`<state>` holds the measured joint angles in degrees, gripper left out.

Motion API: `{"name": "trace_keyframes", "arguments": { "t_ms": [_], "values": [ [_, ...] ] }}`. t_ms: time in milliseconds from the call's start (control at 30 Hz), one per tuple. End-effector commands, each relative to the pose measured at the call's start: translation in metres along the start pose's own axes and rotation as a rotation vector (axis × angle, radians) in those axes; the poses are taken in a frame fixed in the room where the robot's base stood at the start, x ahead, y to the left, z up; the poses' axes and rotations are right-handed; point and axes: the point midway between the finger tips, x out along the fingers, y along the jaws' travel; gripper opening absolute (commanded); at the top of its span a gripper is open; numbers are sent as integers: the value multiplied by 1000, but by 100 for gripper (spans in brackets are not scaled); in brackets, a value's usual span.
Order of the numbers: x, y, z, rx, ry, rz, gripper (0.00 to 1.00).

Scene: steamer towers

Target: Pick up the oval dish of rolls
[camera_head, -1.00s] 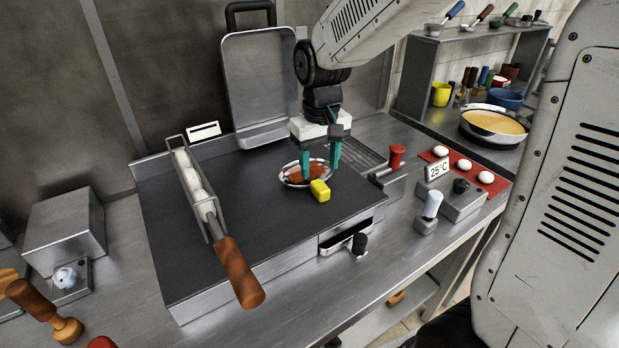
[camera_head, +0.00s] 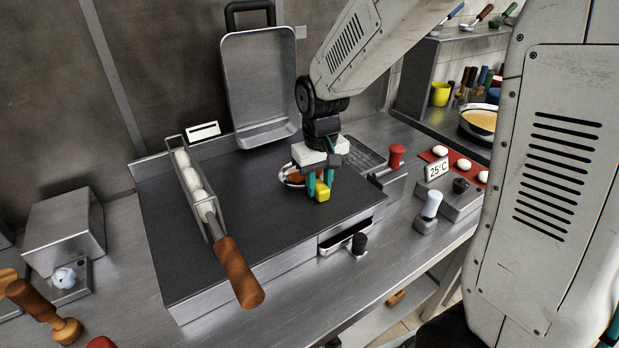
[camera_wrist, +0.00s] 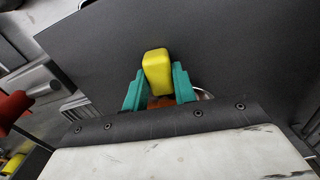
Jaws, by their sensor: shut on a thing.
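The oval dish (camera_head: 284,175) is a shiny metal dish with reddish-brown contents (camera_head: 297,177). It is on the dark griddle, partly hidden behind my gripper; single rolls cannot be made out. A yellow block (camera_head: 322,194) is at its near side; whether it is fixed to the dish is hidden. My gripper (camera_head: 320,184) points down, its teal fingers shut on the yellow block. In the wrist view the block (camera_wrist: 156,72) sits between the fingers, and a bit of the dish's rim (camera_wrist: 205,94) shows beside them.
The griddle (camera_head: 260,240) is clear in front. A wire basket of white pieces with a wooden handle (camera_head: 238,272) lies at left. An upright metal lid (camera_head: 260,85) stands behind. A red-knobbed lever (camera_head: 396,156) and a control box (camera_head: 455,196) are at right.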

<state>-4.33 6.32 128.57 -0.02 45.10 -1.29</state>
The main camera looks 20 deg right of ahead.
Motion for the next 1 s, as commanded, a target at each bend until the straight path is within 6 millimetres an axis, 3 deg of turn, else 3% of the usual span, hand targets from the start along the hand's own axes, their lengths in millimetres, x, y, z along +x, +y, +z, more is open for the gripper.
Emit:
{"name": "trace_keyframes", "arguments": {
  "t_ms": [333,567,1000],
  "values": [
    [-8,0,-1,0,2,0,0],
    [-38,0,-1,0,5,0,0],
    [-46,-46,95,-4,2,-1,0]
  ]
}}
